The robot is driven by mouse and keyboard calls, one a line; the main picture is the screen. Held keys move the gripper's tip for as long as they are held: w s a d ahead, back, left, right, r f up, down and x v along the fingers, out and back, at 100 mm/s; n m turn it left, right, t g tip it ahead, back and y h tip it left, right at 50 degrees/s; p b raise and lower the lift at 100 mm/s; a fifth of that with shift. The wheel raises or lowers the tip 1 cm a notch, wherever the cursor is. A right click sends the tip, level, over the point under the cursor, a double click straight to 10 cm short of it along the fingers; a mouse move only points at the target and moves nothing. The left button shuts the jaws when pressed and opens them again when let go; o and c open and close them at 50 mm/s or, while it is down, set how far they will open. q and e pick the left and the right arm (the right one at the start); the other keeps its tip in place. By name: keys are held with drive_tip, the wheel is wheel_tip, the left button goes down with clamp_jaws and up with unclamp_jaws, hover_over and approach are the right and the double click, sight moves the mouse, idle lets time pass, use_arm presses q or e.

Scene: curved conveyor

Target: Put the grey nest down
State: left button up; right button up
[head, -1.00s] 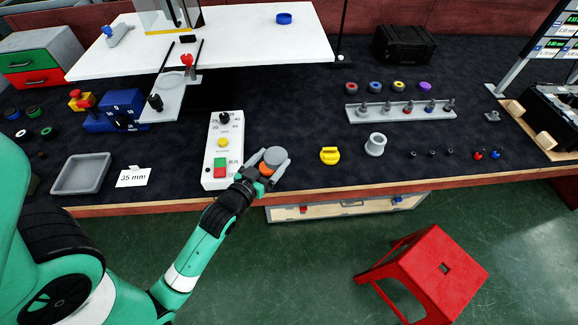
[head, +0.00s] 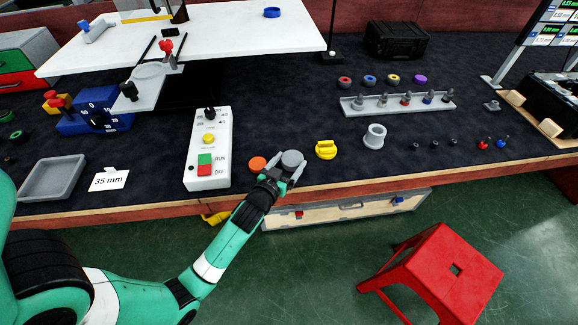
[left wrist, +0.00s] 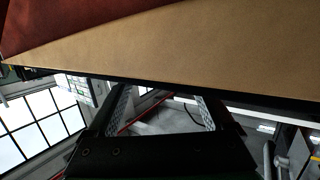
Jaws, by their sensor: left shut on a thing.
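The grey nest (head: 292,158) is a small round grey piece near the front edge of the bench in the head view. My left gripper (head: 291,166) is shut on it, with a finger at either side. An orange disc (head: 257,163) lies on the dark mat just left of the gripper. I cannot tell whether the nest touches the mat. The left wrist view shows gripper parts (left wrist: 160,115) below the bench's wooden edge; the nest cannot be made out there. My right gripper is not in view.
A white control box (head: 207,165) stands to the left and a yellow knob-like part (head: 326,150) to the right. A grey flanged cylinder (head: 375,136) is farther right, below a rack of pegs (head: 397,104). A red stool (head: 440,265) stands on the floor. Bare mat lies behind the nest.

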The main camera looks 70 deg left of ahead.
use_arm(q)
drive_tip(key=o, duration=1.2)
drive_tip(key=shift+c, duration=0.2)
drive_tip(key=shift+r, duration=0.1)
drive_tip(key=shift+s+d+r, duration=0.15)
drive_tip(key=p+v, duration=0.2)
drive_tip(key=v, duration=0.9)
drive_tip(key=shift+s, duration=0.2)
drive_tip(key=shift+d, duration=0.15)
